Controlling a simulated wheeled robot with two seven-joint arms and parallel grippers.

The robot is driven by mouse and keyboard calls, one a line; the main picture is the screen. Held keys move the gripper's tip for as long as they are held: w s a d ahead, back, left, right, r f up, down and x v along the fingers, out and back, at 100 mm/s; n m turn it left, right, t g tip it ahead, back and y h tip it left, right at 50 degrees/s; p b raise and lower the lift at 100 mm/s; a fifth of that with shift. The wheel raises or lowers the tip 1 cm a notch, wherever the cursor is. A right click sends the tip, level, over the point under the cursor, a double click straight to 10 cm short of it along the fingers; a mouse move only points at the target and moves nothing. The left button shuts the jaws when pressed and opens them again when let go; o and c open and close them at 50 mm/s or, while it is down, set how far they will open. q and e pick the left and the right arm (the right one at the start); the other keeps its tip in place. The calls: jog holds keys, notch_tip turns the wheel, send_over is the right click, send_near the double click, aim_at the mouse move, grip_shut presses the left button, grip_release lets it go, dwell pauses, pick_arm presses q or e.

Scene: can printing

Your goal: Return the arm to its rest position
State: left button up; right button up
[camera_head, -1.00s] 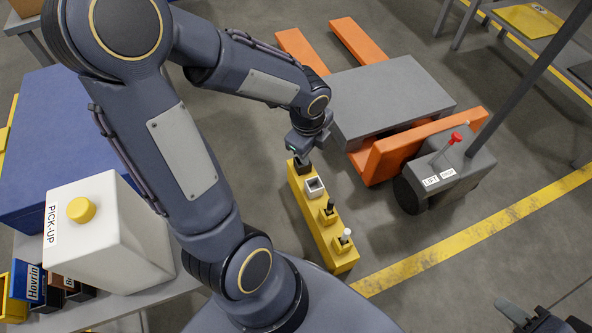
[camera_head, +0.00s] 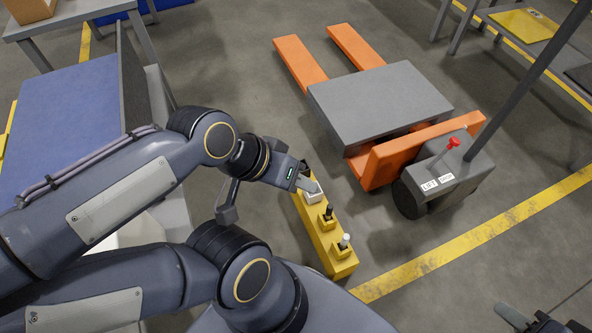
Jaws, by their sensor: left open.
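My left arm comes in from the left and folds across the lower left of the view. Its left gripper (camera_head: 308,183) is open, over the upper part of the yellow box (camera_head: 340,262), and holds nothing that I can see. I cannot tell whether the gripper touches the box. My right gripper (camera_head: 543,322) shows only as dark parts at the bottom right edge, largely cut off.
A pallet truck with orange forks (camera_head: 300,62), a grey platform (camera_head: 385,95) and a red-topped lever (camera_head: 454,142) stands right of the box. A blue-topped table (camera_head: 65,125) is at the left, partly behind my arm. Open floor lies at the lower right.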

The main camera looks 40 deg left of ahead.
notch_tip(320, 180, up, 29)
jog(key=p, duration=2.9)
